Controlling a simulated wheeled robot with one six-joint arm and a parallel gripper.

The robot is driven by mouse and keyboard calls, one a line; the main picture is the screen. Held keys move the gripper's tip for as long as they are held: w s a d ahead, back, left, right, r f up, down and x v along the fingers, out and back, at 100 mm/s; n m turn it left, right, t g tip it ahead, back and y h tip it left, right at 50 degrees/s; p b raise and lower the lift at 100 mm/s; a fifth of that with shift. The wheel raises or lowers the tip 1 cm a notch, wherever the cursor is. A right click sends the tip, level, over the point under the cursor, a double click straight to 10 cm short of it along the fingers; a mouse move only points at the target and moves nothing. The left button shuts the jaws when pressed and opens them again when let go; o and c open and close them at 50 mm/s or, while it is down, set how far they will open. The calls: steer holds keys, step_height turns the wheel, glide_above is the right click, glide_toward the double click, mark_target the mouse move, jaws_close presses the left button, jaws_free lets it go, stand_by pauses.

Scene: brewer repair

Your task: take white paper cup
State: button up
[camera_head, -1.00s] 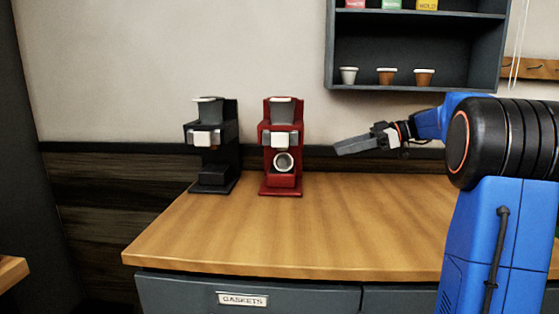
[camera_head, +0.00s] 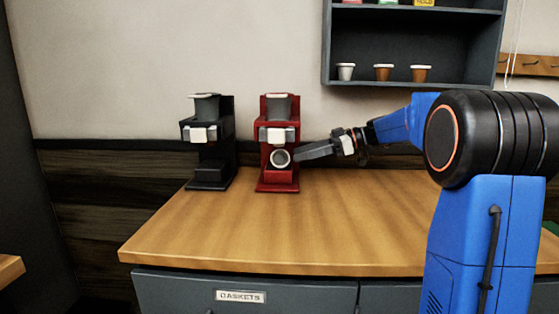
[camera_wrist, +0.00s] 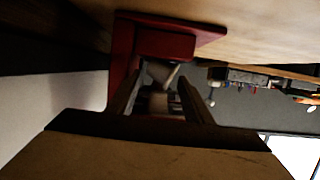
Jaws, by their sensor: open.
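A white-rimmed cup (camera_head: 280,158) sits in the red brewer (camera_head: 278,180), on its side with its round dark mouth facing the head camera. My gripper (camera_head: 298,155) is beside the cup, on its right, with the jaws pointing left at the brewer. In the wrist view the gripper (camera_wrist: 165,80) is open, with a pale object (camera_wrist: 160,72), apparently the cup, showing between the fingers. I cannot tell whether a finger touches it. Another white cup (camera_head: 346,71) stands upright on the wall shelf.
A black brewer (camera_head: 207,165) stands left of the red one on the wooden counter (camera_head: 230,230). Two brown cups (camera_head: 383,73) (camera_head: 421,74) stand on the dark shelf (camera_head: 410,42). The front of the counter is clear. A drawer label (camera_head: 240,296) reads GASKETS.

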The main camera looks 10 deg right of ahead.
mark_target(285, 157)
steer(key=x, duration=0.5)
steer(key=shift+a+r, duration=0.15)
steer(key=shift+r, duration=0.05)
jaws_close()
